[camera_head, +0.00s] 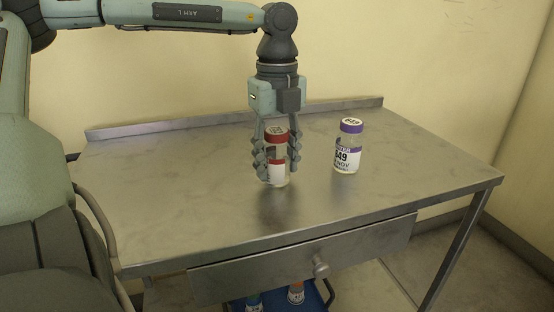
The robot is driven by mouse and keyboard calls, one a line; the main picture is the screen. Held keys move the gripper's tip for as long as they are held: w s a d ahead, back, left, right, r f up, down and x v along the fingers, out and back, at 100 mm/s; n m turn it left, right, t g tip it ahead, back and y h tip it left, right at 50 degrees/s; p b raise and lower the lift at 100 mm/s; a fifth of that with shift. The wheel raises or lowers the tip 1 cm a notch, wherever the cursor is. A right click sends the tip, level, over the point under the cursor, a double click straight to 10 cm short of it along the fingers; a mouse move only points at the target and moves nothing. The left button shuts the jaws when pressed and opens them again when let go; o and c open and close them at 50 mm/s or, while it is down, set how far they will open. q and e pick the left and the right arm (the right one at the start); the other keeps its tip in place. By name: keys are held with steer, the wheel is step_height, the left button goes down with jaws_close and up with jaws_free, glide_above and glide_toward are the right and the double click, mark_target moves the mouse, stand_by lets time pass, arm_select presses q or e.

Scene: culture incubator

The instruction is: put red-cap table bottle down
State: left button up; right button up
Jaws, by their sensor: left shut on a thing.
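The red-cap bottle (277,174) is upright at the middle of the metal table (190,190). It is clear glass with a white and red label. My left gripper (276,168) points straight down and is shut around it, with fingers on both sides that hide part of the label. The bottle's base is at or just above the tabletop; I cannot tell if it touches. My right gripper is not in view.
A purple-cap bottle (348,147) stands upright on the table to the right of the held bottle. A raised lip runs along the table's back edge. A drawer (300,262) with a knob is in front. A blue tray (313,300) with bottles shows below.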

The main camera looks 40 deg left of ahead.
mark_target(277, 130)
arm_select(q)
steer(key=shift+f, duration=0.1)
steer(key=o, duration=1)
steer(key=shift+o, duration=1)
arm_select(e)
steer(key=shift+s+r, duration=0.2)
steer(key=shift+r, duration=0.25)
arm_select(q)
step_height(277, 130, up, 12)
steer(key=shift+f, duration=0.2)
steer(key=shift+r, duration=0.35)
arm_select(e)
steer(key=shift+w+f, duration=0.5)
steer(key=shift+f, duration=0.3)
